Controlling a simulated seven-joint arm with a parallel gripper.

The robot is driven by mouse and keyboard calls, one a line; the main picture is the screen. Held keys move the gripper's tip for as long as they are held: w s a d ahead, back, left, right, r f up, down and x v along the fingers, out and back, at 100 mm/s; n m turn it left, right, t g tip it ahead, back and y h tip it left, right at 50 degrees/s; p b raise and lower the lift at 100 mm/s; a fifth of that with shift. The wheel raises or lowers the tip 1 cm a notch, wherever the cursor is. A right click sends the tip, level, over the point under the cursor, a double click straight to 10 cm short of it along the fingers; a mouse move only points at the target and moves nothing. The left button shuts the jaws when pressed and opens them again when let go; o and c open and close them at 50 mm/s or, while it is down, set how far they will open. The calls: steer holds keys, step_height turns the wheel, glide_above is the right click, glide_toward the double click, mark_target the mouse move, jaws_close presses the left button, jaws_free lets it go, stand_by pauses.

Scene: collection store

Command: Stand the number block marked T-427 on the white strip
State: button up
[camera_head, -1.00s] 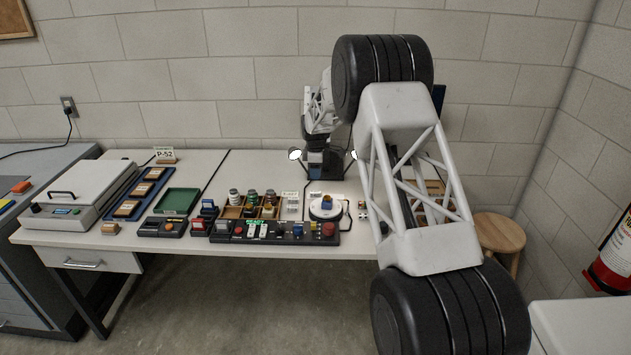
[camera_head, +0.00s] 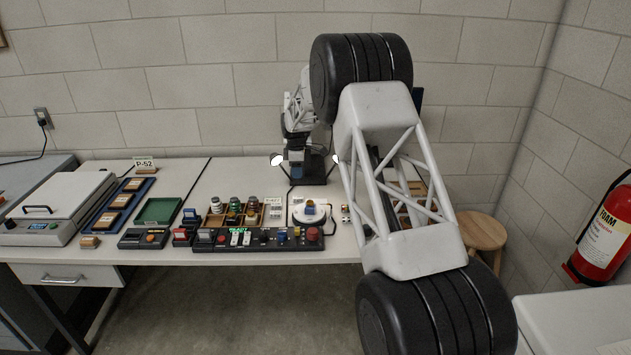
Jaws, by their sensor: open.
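My gripper (camera_head: 296,163) seems to hang at the back of the table, below the small white links of my arm. It is open; its fingertips are small and dark against the dark stand behind it. I see nothing held in it. I cannot read T-427 on any block. I cannot make out which piece is the white strip. My large arm links hide the table's right part.
A black control panel (camera_head: 215,243) lies along the table's front edge. A green tray (camera_head: 158,211), a blue tray (camera_head: 99,222) and a P-52 sign (camera_head: 144,163) are at left. A round white device (camera_head: 309,221) is near the middle. A wooden stool (camera_head: 481,232) stands at right.

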steer(key=s+d+r+m, duration=0.3)
steer(key=s+d+r, duration=0.2)
steer(key=s+r, duration=0.5)
steer(key=s+d+r+m+t, duration=0.1)
steer(key=s+d+r+m, duration=0.35)
steer(key=s, duration=0.75)
steer(key=s+d+r+m, duration=0.2)
steer(key=s+d+r, duration=0.3)
steer(key=s+r, duration=0.6)
steer(key=s+d+f+m, duration=0.1)
steer(key=s+d+m, duration=0.1)
steer(key=s, duration=1.1)
steer(key=s+d+f+m+t, duration=0.1)
steer(key=s+d+m, duration=0.1)
steer(key=s, duration=1.1)
steer(key=s+d+f+m, duration=0.1)
steer(key=s+d+m, duration=0.2)
steer(key=s, duration=1)
steer(key=shift+m+t, duration=0.3)
steer(key=shift+m, duration=0.55)
